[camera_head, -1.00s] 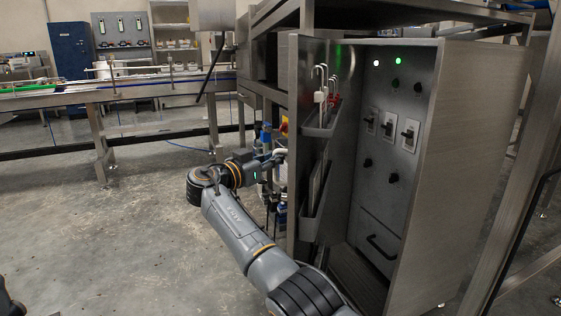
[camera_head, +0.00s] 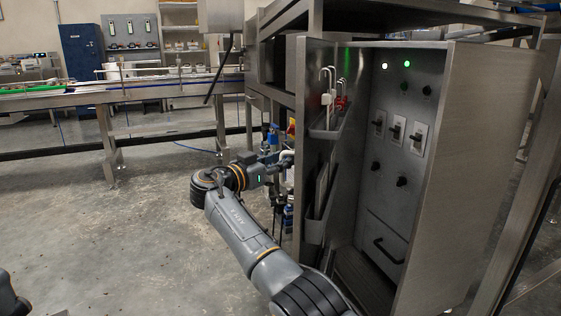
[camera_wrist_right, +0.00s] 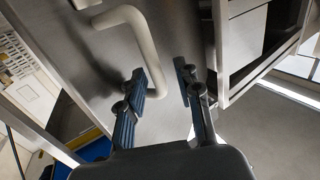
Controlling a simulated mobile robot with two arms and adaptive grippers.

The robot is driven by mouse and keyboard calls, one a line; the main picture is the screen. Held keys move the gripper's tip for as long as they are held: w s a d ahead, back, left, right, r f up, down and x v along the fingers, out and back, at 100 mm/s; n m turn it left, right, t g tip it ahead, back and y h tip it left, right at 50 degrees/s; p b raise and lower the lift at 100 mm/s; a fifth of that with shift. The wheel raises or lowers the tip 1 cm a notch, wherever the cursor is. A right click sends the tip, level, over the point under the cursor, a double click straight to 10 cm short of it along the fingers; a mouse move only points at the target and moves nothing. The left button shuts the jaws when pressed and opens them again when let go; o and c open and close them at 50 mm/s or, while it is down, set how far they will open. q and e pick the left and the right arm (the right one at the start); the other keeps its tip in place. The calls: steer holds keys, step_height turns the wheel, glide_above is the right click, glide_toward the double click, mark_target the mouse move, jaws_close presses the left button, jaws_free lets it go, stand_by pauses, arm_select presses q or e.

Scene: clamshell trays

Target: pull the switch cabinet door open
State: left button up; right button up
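The switch cabinet (camera_head: 493,150) stands at the right with its door (camera_head: 313,75) swung wide open, showing the inner panel. The pale curved door handle (camera_wrist_right: 139,22) is on the door's outer face in the right wrist view. My right gripper (camera_head: 284,160) is at that outer face. In the wrist view, its two blue-padded fingers (camera_wrist_right: 160,85) are apart, with the handle's lower end between them, close to the left finger. That finger partly hides the handle; contact is unclear. My left gripper is not recognisable in view.
Grey pockets (camera_head: 318,215) with hanging tags are on the door's inner side. Switches and lit lamps (camera_head: 406,64) are on the inner panel. A conveyor (camera_head: 170,90) runs along the back left.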

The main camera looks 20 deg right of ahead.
steer(key=v, duration=0.7)
steer(key=shift+a, duration=0.1)
